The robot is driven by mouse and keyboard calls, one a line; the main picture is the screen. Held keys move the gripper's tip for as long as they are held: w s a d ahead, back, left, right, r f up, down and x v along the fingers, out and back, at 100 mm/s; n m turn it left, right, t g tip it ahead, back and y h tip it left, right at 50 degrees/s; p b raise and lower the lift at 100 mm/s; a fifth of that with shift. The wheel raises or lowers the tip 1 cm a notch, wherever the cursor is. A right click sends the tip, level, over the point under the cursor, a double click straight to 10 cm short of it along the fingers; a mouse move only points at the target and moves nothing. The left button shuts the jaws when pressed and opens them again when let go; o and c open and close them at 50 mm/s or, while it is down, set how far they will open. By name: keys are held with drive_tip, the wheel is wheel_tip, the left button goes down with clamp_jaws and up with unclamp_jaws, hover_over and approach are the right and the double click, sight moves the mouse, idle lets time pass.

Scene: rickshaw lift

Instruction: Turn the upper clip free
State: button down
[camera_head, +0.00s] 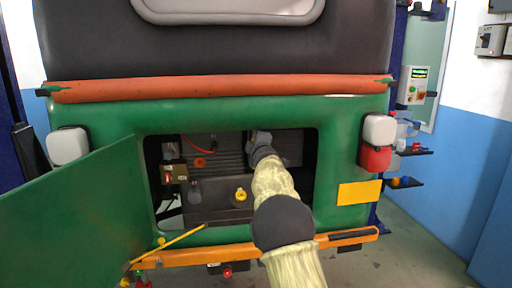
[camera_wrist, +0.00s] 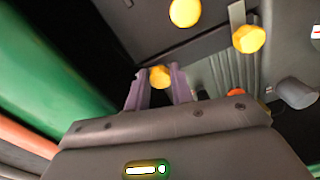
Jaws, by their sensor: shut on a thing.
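In the wrist view, the two purple fingers of my gripper (camera_wrist: 158,86) are closed around a small yellow knob-like piece (camera_wrist: 160,75). I take this piece to be the upper clip; its body behind the fingers is hidden. In the head view, my arm reaches through the open hatch of the green rickshaw, and my wrist is near the top of the opening. My fingertips and the held piece are hidden there. I cannot tell how far the clip is turned.
In the wrist view, two yellow knobs (camera_wrist: 185,12) and (camera_wrist: 249,39) and a grey cap (camera_wrist: 297,93) are nearby. In the head view, a yellow cap (camera_head: 241,195) sits low in the bay. The green hatch door (camera_head: 75,215) hangs open at left, propped by a yellow rod (camera_head: 180,239).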

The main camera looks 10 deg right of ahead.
drive_tip(key=shift+a+n, duration=0.1)
drive_tip(key=shift+n, duration=0.3)
drive_tip(key=c, duration=1.2)
unclamp_jaws()
drive_tip(key=s+b, duration=0.7)
drive_tip(key=s, duration=1)
drive_tip(key=shift+s, duration=0.2)
